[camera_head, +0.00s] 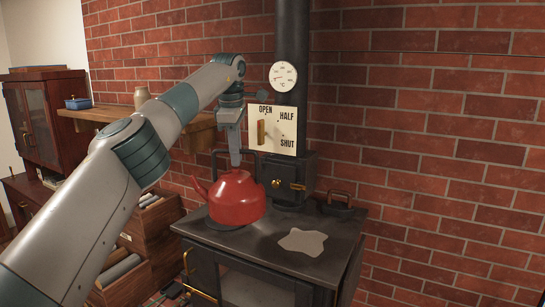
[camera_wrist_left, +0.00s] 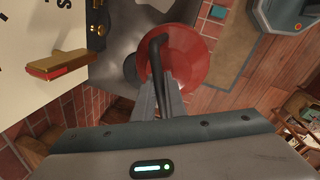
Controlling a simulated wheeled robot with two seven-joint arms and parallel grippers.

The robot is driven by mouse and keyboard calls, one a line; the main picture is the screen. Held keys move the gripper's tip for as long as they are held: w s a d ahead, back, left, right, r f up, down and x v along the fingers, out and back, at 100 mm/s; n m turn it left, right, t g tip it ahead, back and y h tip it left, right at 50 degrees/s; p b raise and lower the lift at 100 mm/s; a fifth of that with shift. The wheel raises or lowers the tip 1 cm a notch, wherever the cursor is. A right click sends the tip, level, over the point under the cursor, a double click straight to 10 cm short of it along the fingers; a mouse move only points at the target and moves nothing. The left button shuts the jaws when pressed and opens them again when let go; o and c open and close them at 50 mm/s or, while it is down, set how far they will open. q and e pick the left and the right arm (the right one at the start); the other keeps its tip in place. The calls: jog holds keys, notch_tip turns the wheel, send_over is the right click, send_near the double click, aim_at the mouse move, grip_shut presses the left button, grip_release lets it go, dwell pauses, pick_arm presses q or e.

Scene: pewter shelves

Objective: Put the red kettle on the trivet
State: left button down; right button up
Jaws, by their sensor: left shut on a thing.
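The red kettle (camera_head: 237,198) is at the left side of the black stove top, upright, with its spout to the left. A dark round plate (camera_head: 222,222) shows partly under it; I cannot tell whether the kettle touches it. My left gripper (camera_head: 234,157) is above the kettle, shut on its black handle. The left wrist view shows the red body (camera_wrist_left: 190,57) below the gripper (camera_wrist_left: 169,98). I cannot clearly make out a trivet; a flat grey irregular patch (camera_head: 303,241) lies on the stove top. My right gripper is out of view.
A dark lidded-looking item with a handle (camera_head: 339,204) stands at the stove's back right. The stovepipe (camera_head: 293,120) carries a dial (camera_head: 283,76) and an OPEN/HALF/SHUT plate (camera_head: 284,143). A wooden shelf (camera_head: 118,113) and crates (camera_head: 155,220) are left. The stove's front middle is otherwise clear.

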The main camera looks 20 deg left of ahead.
pick_arm(q)
jog(key=s+a+f+n, duration=0.15)
jog(key=s+a, duration=0.25)
jog(key=a, duration=0.6)
jog(key=s+a+f+n, duration=0.15)
jog(key=s+a, duration=0.25)
jog(key=a, duration=0.6)
jog(key=s+a+f, duration=0.3)
jog(key=s+a, duration=0.1)
jog(key=a, duration=0.6)
jog(key=s+d+f+m+h, duration=0.1)
jog(key=d+f+m, duration=0.45)
jog(key=d, duration=0.55)
jog(key=s+d+f+m, duration=0.1)
jog(key=d+f+m, duration=0.4)
jog(key=d, duration=0.6)
jog(key=s+d+f+m+g, duration=0.1)
jog(key=s+d+f+m, duration=0.3)
jog(key=s+d, duration=0.5)
jog(key=s+d+f+m+g+h, duration=0.1)
jog(key=s+d+f+m, duration=0.3)
jog(key=s+d+m, duration=0.4)
jog(key=d, duration=0.5)
jog(key=shift+s+f+m+h+b, duration=0.15)
jog(key=shift+s+m+h+b, duration=0.15)
jog(key=shift+s+m, duration=0.05)
jog(key=shift+w, duration=0.1)
